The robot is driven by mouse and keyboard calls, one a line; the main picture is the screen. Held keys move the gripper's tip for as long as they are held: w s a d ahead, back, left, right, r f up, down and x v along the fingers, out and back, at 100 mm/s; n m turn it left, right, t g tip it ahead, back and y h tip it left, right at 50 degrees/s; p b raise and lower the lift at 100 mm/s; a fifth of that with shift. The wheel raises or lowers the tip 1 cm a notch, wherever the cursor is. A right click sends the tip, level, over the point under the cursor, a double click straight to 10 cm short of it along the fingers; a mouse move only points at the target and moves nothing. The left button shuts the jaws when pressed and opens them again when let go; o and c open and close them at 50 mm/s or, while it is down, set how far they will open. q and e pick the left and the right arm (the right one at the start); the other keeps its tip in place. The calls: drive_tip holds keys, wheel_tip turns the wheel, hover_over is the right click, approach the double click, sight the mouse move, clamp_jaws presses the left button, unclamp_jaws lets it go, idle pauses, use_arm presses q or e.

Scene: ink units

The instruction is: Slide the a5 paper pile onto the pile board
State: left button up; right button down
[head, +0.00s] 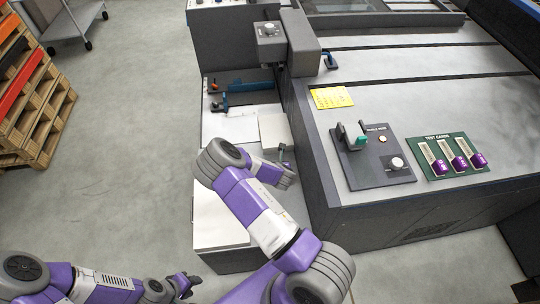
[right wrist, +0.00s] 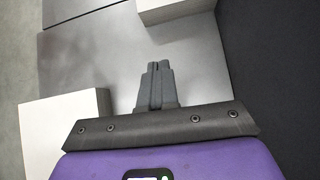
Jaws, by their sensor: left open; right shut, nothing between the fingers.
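A small white paper pile (head: 274,131), which looks like the a5 pile, lies beside the machine's side wall. A white pile also shows at the top of the right wrist view (right wrist: 175,9), just ahead of my gripper. My right gripper (right wrist: 158,70) is shut and empty over a bare grey metal surface (right wrist: 110,55), apart from that pile. In the head view my right gripper (head: 284,160) is partly hidden by its own arm. I cannot tell for sure which plate is the pile board. My left gripper (head: 188,284) is open, low at the left, away from the piles.
A larger white pile (head: 216,222) lies at the near end; a pile also shows at the lower left in the wrist view (right wrist: 65,120). White paper (head: 228,127) lies farther back, left of the small pile. The grey machine (head: 420,80) bounds the right. Wooden pallets (head: 35,120) stand far left.

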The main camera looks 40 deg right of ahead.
drive_tip(key=b, duration=0.4)
approach(269, 150)
drive_tip(key=shift+n, duration=0.4)
wheel_tip(269, 150, down, 4)
drive_tip(key=shift+d+f, duration=0.1)
drive_tip(key=shift+f, duration=0.15)
drive_tip(key=shift+w+d+r, duration=0.1)
drive_tip(key=shift+w+d, duration=0.2)
drive_tip(key=shift+w, duration=0.25)
drive_tip(key=shift+w+d+r, duration=0.1)
drive_tip(key=shift+w+d, duration=0.15)
drive_tip(key=shift+w, duration=0.3)
drive_tip(key=shift+w+d+b, duration=0.35)
drive_tip(key=shift+w, duration=0.25)
